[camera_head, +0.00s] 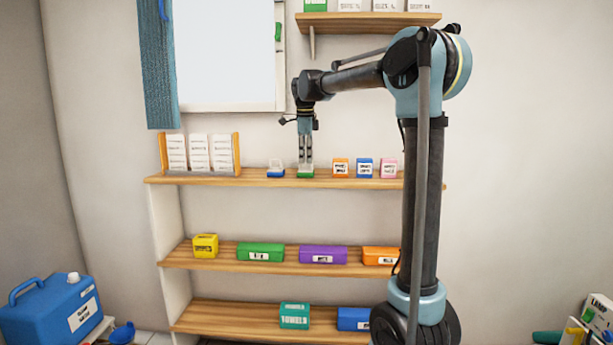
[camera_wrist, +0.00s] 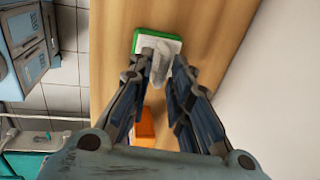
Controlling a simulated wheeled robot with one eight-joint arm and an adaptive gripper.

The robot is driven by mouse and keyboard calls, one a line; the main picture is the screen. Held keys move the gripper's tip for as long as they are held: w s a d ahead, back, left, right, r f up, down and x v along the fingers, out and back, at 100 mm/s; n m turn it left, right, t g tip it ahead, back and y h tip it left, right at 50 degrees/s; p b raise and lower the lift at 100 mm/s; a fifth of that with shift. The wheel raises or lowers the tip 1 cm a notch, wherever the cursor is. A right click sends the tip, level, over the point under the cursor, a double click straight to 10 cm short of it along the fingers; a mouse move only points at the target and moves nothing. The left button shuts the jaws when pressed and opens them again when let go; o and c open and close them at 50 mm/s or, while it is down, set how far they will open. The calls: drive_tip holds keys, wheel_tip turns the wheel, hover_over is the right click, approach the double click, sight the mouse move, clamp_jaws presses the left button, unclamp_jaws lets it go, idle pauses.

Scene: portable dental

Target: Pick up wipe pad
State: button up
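The wipe pad (camera_wrist: 160,66) is a pale grey-white upright piece at the top of a green-based box (camera_wrist: 158,38). A narrow gap seems to show beside the pad, so contact is not clear. The pad is partly hidden by the fingers in the head view.
A blue box with a white top (camera_head: 275,170) stands just left. Orange (camera_head: 340,168), blue (camera_head: 364,168) and pink (camera_head: 389,168) boxes stand to the right. A wooden rack of white packets (camera_head: 199,153) is at the left end. Lower shelves hold coloured boxes.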

drive_tip(key=shift+w+f, duration=0.25)
drive_tip(key=shift+f, duration=1)
drive_tip(key=shift+c, duration=0.6)
clamp_jaws()
wheel_tip(320, 180, up, 10)
drive_tip(key=shift+r, duration=0.1)
